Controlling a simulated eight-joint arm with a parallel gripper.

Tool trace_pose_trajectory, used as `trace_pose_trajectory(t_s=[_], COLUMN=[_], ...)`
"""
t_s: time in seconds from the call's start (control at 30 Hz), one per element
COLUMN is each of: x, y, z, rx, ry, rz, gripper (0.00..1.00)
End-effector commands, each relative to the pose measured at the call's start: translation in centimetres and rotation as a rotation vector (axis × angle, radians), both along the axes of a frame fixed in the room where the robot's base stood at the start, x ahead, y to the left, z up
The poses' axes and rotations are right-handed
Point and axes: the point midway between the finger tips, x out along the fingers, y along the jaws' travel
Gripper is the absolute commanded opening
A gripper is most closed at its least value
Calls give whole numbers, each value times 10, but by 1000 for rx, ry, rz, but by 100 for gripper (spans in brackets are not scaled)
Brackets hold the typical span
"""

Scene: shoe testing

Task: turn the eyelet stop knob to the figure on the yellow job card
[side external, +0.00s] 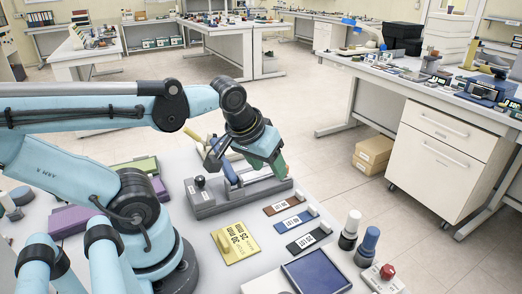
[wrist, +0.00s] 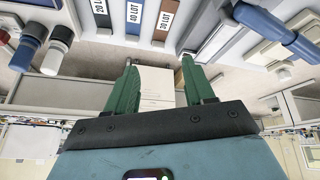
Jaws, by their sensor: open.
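The yellow job card (side external: 236,243) lies on the table in front of the grey fixture (side external: 225,203); I cannot read its figure surely. A dark knob (side external: 200,182) stands upright on the fixture's left end; I cannot tell whether it is the eyelet stop knob. A blue part (side external: 230,171) sits on the fixture, and a blue part also shows at the right of the wrist view (wrist: 270,25). My gripper (side external: 279,168) is over the fixture's right end. In the wrist view its green fingers (wrist: 160,78) are apart, with nothing between them.
Brown, blue and black lot strips (side external: 294,222) lie right of the card. Black and blue capped bottles (side external: 360,239), a red-knobbed box (side external: 384,277) and a dark blue pad (side external: 317,271) stand near the front right. Purple and green blocks (side external: 75,221) lie left, behind my arm.

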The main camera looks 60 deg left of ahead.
Motion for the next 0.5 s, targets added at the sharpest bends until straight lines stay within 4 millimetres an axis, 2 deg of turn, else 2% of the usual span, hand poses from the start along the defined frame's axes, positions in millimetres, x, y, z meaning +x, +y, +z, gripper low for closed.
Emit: trace_pose_trajectory(t_s=[0.1,0.3,0.5], x=[-23,-66,-98], y=[26,61,79], z=[5,20,34], rx=[-41,-62,-42], ry=[70,125,119], rz=[320,858,1222], gripper=[53,53,53])
